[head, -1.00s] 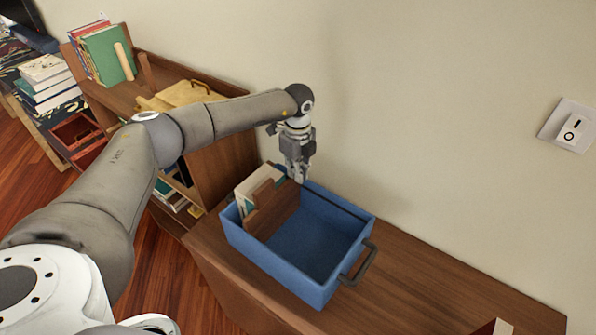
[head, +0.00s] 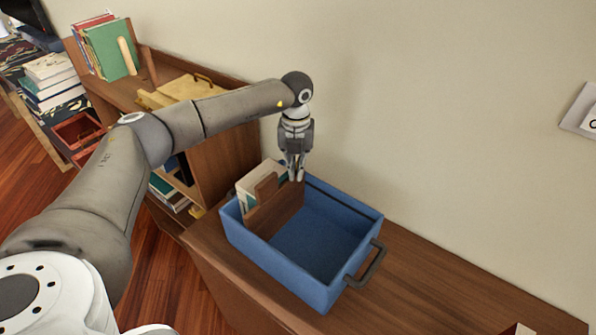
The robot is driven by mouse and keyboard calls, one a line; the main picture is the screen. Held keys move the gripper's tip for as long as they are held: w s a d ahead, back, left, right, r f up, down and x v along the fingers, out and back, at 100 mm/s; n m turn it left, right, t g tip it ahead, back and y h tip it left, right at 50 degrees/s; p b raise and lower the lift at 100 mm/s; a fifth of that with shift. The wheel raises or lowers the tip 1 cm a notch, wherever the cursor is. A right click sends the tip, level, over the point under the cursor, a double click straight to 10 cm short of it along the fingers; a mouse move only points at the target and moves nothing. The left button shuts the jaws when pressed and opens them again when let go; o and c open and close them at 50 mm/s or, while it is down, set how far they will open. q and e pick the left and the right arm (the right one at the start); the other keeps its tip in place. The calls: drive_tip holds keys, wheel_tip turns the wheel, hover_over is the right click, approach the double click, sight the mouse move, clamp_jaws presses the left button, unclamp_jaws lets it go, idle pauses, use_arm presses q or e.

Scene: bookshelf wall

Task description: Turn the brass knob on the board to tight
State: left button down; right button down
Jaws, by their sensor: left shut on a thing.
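A brown wooden board (head: 275,208) stands upright across the blue bin (head: 335,268), beside pale books (head: 256,181) at the bin's left end. My left gripper (head: 295,177) points down at the board's far top end, by the bin's back wall. Its fingers are shut together on a small thing there, which they cover; by its place it is the brass knob. The knob itself does not show, so I cannot see how far it is turned. The bin is empty right of the board. My right gripper is not in view.
The wall is close behind. A bookcase with green books (head: 112,50) and a tan box (head: 180,90) stands at the left.

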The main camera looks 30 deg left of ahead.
use_arm(q)
drive_tip(key=shift+a+r+m+b, duration=0.15)
drive_tip(key=shift+m+b, duration=0.3)
drive_tip(key=shift+m, duration=0.55)
drive_tip(key=c, duration=1.6)
unclamp_jaws()
drive_tip(key=shift+a, duration=0.1)
drive_tip(key=shift+r, duration=3.95)
drive_tip(key=shift+c, duration=0.5)
